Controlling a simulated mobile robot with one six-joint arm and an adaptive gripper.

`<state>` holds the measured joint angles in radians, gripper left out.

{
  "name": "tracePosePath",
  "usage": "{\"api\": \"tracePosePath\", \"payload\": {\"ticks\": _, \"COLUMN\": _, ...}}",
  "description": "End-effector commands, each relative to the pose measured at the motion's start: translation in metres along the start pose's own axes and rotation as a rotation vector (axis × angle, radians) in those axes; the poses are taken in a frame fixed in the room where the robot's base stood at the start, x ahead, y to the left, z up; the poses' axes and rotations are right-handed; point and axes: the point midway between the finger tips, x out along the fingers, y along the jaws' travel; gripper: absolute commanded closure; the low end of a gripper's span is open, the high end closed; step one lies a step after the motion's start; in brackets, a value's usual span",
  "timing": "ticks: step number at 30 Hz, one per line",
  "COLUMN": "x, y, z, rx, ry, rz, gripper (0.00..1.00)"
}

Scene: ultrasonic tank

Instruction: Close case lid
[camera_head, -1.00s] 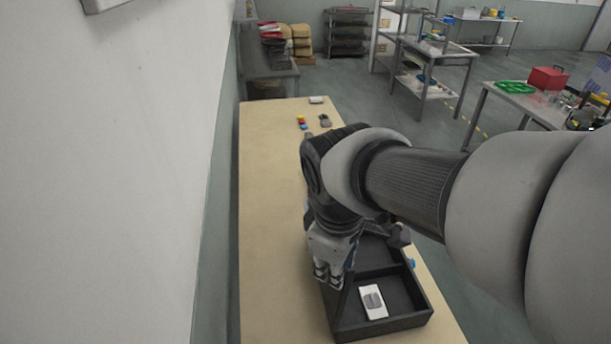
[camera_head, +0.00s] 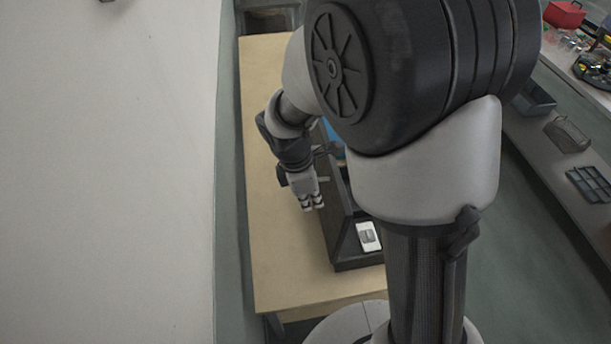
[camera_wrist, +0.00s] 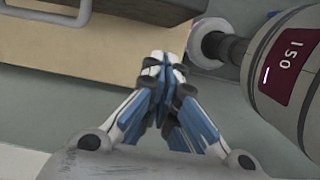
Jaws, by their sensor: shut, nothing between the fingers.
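The dark case (camera_head: 358,265) stands on the wooden table, open at the top in the head view. A white item with a grey patch (camera_head: 368,237) lies in its near compartment. A tall dark panel (camera_head: 338,190) rises along the case's left side; it looks like the lid standing up, but its hinge is not clear. My gripper (camera_head: 312,203) is shut and empty, just left of this panel; I cannot tell whether they touch. In the wrist view my gripper (camera_wrist: 165,68) has its fingertips together. My arm hides the case's right and far parts.
The wooden table (camera_head: 275,250) is bare left of and in front of the case. A white wall (camera_head: 110,180) runs along the left. A blue thing (camera_head: 333,142) shows behind my arm.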

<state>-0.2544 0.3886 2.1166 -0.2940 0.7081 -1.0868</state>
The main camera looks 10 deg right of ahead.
Motion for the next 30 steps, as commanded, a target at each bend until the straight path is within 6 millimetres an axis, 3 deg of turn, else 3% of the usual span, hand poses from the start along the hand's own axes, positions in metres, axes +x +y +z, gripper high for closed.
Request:
{"api": "tracePosePath", "payload": {"ticks": 2, "x": 0.018, "y": -0.002, "z": 0.001, "rx": 0.0, "ry": -0.001, "rz": -0.006, "gripper": 1.0}}
{"api": "tracePosePath", "payload": {"ticks": 6, "x": 0.019, "y": 0.0, "z": 0.023, "rx": 0.005, "ry": 0.0, "rz": -0.001, "gripper": 1.0}}
{"api": "tracePosePath", "payload": {"ticks": 12, "x": 0.023, "y": 0.0, "z": 0.038, "rx": 0.002, "ry": 0.0, "rz": 0.0, "gripper": 1.0}}
{"api": "tracePosePath", "payload": {"ticks": 30, "x": 0.023, "y": 0.0, "z": 0.047, "rx": 0.006, "ry": 0.025, "rz": -0.001, "gripper": 1.0}}
